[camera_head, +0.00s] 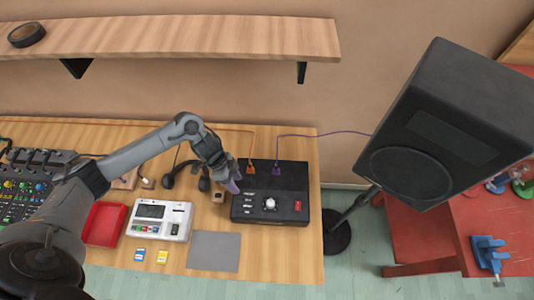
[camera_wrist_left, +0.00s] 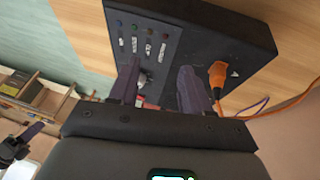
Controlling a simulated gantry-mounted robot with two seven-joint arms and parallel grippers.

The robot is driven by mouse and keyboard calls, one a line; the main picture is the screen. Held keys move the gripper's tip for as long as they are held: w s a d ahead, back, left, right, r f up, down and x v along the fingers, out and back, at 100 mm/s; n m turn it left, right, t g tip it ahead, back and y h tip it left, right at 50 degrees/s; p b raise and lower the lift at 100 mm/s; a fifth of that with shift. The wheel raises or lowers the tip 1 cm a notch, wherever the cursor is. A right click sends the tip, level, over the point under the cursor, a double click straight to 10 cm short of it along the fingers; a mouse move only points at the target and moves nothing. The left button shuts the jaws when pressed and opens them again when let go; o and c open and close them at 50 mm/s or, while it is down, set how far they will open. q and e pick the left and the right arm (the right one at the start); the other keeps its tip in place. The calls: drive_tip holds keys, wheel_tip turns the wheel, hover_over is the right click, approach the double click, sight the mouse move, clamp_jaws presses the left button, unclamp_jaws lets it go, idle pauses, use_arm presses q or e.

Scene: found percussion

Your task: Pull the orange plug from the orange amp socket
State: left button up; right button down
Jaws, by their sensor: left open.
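The orange plug (camera_head: 250,169) sits at the back edge of the black amp (camera_head: 286,182), with its orange cable running back and left. The orange amp socket is hidden by the plug. In the left wrist view the orange plug (camera_wrist_left: 217,76) stands against the amp's dark face (camera_wrist_left: 230,38), just right of my right-hand finger. My left gripper (camera_head: 234,183) is at the amp's left edge in the head view, left of and in front of the plug. In the wrist view my left gripper (camera_wrist_left: 159,68) is open, with nothing seen held between its purple fingers. My right gripper is not seen.
A purple plug (camera_head: 277,169) with a purple cable sits right of the orange one. A large black speaker (camera_head: 440,125) stands at right. A white device (camera_head: 159,218), red tray (camera_head: 104,224) and grey mat (camera_head: 213,251) lie left of the amp. A wooden shelf (camera_head: 170,37) hangs behind.

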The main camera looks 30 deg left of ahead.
use_arm(q)
drive_tip(key=t+b, duration=0.2)
approach(249, 167)
drive_tip(key=y, duration=0.1)
drive_tip(key=x, duration=1)
drive_tip(key=shift+d+f, duration=0.1)
drive_tip(key=shift+d, duration=0.3)
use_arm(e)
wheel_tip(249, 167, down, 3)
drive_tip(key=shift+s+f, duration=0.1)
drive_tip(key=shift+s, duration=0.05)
use_arm(q)
clamp_jaws()
drive_tip(key=shift+r, duration=0.3)
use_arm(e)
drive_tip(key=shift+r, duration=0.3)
use_arm(q)
drive_tip(key=shift+r+p, duration=0.7)
drive_tip(key=shift+p, duration=0.2)
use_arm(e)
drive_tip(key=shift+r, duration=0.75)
